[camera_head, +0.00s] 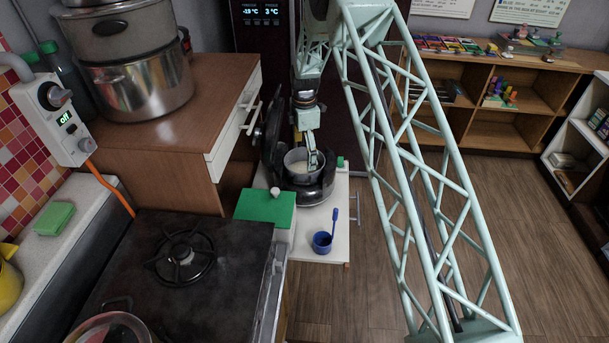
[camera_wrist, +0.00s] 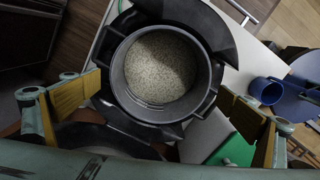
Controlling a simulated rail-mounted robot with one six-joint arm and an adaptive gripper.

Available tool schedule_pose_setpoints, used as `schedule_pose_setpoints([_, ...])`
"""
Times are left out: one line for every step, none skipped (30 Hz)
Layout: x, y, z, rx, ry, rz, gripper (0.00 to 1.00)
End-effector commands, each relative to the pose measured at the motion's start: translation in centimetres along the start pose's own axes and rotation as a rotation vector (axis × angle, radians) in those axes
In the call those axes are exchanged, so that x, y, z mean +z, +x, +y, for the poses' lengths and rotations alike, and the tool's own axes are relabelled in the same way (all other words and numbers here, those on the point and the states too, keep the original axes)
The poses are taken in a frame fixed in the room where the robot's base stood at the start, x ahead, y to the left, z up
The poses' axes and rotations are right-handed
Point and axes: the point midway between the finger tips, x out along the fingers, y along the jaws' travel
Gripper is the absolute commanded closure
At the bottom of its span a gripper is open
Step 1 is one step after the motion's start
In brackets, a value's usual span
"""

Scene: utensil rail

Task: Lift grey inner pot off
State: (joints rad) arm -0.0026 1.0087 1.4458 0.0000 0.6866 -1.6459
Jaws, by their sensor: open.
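The grey inner pot (camera_head: 291,158) sits in the black rice cooker (camera_head: 312,192), whose lid (camera_head: 273,140) stands open. In the wrist view the pot (camera_wrist: 119,78) is round, with pale grains filling its bottom and small side handles. The cooker's black ring (camera_wrist: 224,38) surrounds it. My gripper (camera_head: 313,160) is over the pot. In the wrist view its yellow-padded fingers (camera_wrist: 162,93) are wide apart, one on each side of the pot's near part, and hold nothing. Their exact height against the rim cannot be told.
A green-topped box (camera_head: 264,208) stands in front of the cooker. A blue cup (camera_head: 322,242) with a blue utensil is on the white surface (camera_head: 335,212). A wooden cabinet (camera_head: 165,130) with steel pots is on the left. A stove (camera_head: 185,262) is in front. Floor at right is open.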

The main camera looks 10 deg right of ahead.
Motion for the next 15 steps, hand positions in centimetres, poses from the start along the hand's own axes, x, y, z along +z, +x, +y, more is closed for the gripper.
schedule_pose_setpoints([0.0,0.7,-0.1,-0.001,0.000,0.000,0.00])
schedule_pose_setpoints([0.0,1.1,-0.1,-0.001,0.000,0.000,0.00])
schedule_pose_setpoints([0.0,1.5,-0.1,-0.001,0.000,0.000,0.00])
schedule_pose_setpoints([0.0,1.8,-0.2,-0.002,0.000,0.000,0.00])
schedule_pose_setpoints([0.0,2.1,-0.1,-0.002,0.000,0.000,0.00])
schedule_pose_setpoints([0.0,2.5,-0.1,-0.002,0.000,0.000,0.00])
schedule_pose_setpoints([0.0,2.7,-0.1,-0.002,0.000,0.000,0.00])
schedule_pose_setpoints([0.0,3.0,-0.1,-0.001,0.000,0.000,0.00])
schedule_pose_setpoints([0.0,3.2,-0.1,-0.001,0.000,0.000,0.00])
schedule_pose_setpoints([0.0,3.3,-0.1,-0.001,0.000,0.000,0.00])
schedule_pose_setpoints([0.0,3.5,-0.1,-0.001,0.000,0.000,0.00])
schedule_pose_setpoints([0.0,3.5,-0.1,0.000,0.000,0.000,0.00])
schedule_pose_setpoints([0.0,3.6,-0.1,0.000,0.000,0.000,0.00])
schedule_pose_setpoints([0.0,3.6,-0.1,0.000,0.000,0.000,0.00])
schedule_pose_setpoints([0.0,3.6,-0.1,0.000,0.000,0.000,0.00])
